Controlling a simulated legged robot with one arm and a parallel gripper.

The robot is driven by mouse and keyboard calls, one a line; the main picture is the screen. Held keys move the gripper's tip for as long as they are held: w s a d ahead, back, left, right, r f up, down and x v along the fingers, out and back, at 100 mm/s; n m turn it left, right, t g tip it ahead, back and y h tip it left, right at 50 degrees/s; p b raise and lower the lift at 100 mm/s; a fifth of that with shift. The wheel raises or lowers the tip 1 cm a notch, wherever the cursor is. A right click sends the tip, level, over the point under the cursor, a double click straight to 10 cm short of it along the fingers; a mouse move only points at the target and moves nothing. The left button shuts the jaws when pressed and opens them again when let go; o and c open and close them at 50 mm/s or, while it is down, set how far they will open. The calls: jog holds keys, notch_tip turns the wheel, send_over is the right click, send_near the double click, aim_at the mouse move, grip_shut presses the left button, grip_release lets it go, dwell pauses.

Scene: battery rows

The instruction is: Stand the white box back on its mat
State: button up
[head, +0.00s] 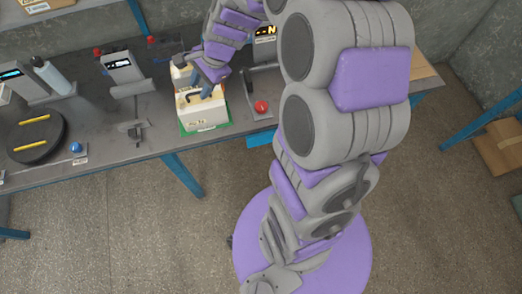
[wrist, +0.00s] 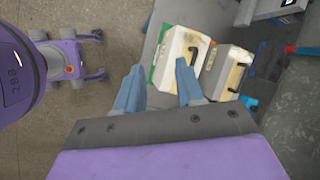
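A white box (head: 203,113) with a dark handle and a small front label stands, apparently upright, on a green mat (head: 204,129) near the table's front edge. The box also shows in the wrist view (wrist: 178,50), with a strip of the green mat (wrist: 154,72) along one side. The right finger covers part of the box. I cannot tell whether it touches.
A red button (head: 261,106) is to the right. A black turntable (head: 37,136) and a blue button (head: 76,148) are at left. Floor in front is clear.

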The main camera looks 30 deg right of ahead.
jog(key=s+a+r+n+g+h, duration=0.15)
jog(key=s+n, duration=0.25)
jog(key=s, duration=0.4)
jog(key=s+a+r+n+g, duration=0.1)
jog(key=s+a+r+n, duration=0.2)
jog(key=s+n, duration=0.3)
jog(key=s+d+n+g+h, duration=0.1)
jog(key=s+d+n, duration=0.1)
jog(key=s, duration=0.6)
jog(key=s+d+r+n+g+h, duration=0.1)
jog(key=s+d+n+h, duration=0.1)
jog(key=s, duration=0.7)
jog(key=shift+r+n, duration=0.25)
jog(key=shift+n, duration=0.65)
jog(key=shift+w+d, duration=0.1)
